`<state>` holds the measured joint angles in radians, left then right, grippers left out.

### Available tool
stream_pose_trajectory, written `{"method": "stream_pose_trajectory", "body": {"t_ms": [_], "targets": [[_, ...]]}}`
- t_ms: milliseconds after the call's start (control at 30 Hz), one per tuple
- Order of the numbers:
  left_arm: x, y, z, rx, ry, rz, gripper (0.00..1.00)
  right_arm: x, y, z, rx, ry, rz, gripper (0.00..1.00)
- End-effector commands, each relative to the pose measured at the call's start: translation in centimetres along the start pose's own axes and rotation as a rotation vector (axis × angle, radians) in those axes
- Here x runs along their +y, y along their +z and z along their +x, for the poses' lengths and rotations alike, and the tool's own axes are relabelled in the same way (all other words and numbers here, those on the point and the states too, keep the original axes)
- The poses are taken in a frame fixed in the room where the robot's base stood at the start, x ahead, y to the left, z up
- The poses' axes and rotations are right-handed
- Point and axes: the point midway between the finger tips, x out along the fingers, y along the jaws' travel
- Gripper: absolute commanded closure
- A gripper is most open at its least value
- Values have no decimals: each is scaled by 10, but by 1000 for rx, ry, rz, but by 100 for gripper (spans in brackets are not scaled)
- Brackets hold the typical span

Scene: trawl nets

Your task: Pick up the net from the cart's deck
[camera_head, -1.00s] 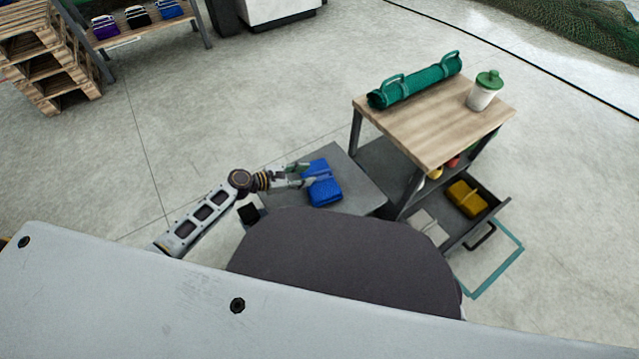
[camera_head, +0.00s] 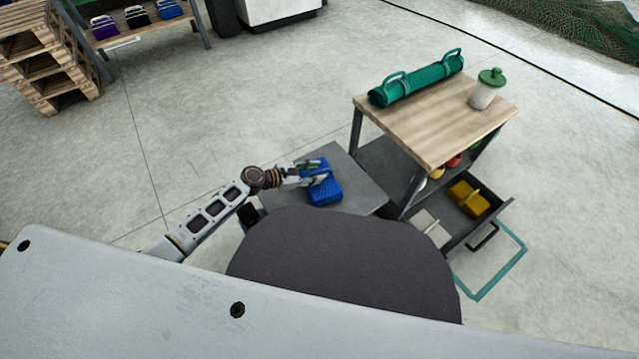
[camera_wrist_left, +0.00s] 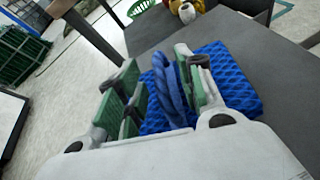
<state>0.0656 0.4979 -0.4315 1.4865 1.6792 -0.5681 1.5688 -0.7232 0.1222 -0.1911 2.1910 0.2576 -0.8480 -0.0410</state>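The blue net (camera_head: 324,190) is a folded bundle with a rope loop handle, lying on the grey deck of the cart (camera_head: 360,194). It also shows in the left wrist view (camera_wrist_left: 232,75), with its blue loop handle (camera_wrist_left: 170,90) standing up. My left gripper (camera_head: 314,171) is over the net, and in the left wrist view its green-padded fingers (camera_wrist_left: 160,92) stand apart on either side of the handle. A gap shows between the left finger and the handle; the right finger is very close to it. My right gripper is not in view.
A wood-topped trolley (camera_head: 435,120) stands beside the deck, bearing a green roll (camera_head: 418,80) and a lidded cup (camera_head: 487,89). Its open drawer (camera_head: 484,222) holds a yellow bundle (camera_head: 467,198) and a pale one (camera_head: 430,228). Pallets (camera_head: 45,65) stand far left.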

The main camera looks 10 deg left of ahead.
Motion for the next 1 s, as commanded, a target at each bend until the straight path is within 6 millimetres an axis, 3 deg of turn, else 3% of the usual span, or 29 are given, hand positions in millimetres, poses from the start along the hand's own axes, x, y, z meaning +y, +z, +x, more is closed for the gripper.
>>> {"method": "stream_pose_trajectory", "body": {"t_ms": [200,667,967,1000], "targets": [[0,0,11,0,1,0,63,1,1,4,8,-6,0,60],[1,0,11,0,1,0,63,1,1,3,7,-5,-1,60],[1,0,11,0,1,0,100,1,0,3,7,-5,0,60],[1,0,11,0,1,0,100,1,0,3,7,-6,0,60]]}}
